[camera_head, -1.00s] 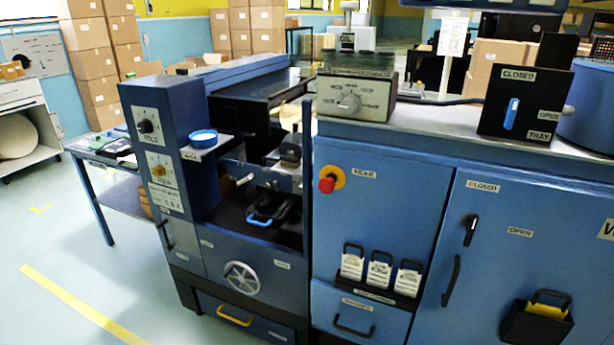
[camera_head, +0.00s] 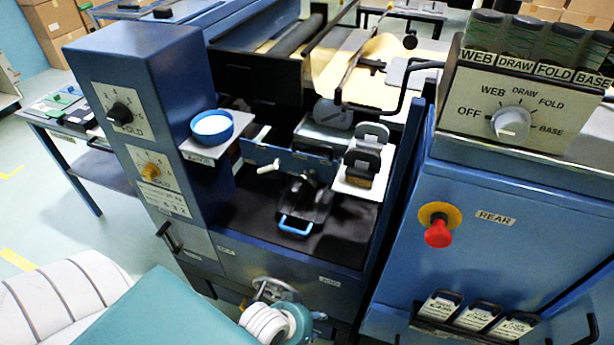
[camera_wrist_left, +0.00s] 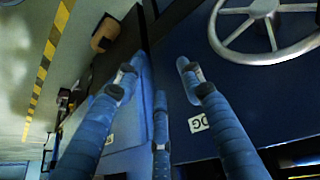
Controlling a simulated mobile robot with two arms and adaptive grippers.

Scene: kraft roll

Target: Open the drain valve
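No readable label marks a drain valve, so I cannot tell which part it is. A grey spoked handwheel (camera_head: 275,288) is on the lower front of the blue machine, partly hidden by my left arm. The wheel also shows at the upper right of the left wrist view (camera_wrist_left: 268,28). My left gripper (camera_wrist_left: 157,78) is open in the wrist view, its blue fingers spread and empty. It is beside the wheel and apart from it, in front of the dark machine front. In the head view my left arm's wrist (camera_head: 270,322) shows, but its fingertips are hidden. My right gripper is not in view.
A blue-handled dark part (camera_head: 297,224) lies in the machine's open bay. A red button (camera_head: 438,233) and a selector dial (camera_head: 510,123) are at the right. A blue round container (camera_head: 211,128) stands on a small shelf. Open floor lies left, with a striped line (camera_wrist_left: 48,65).

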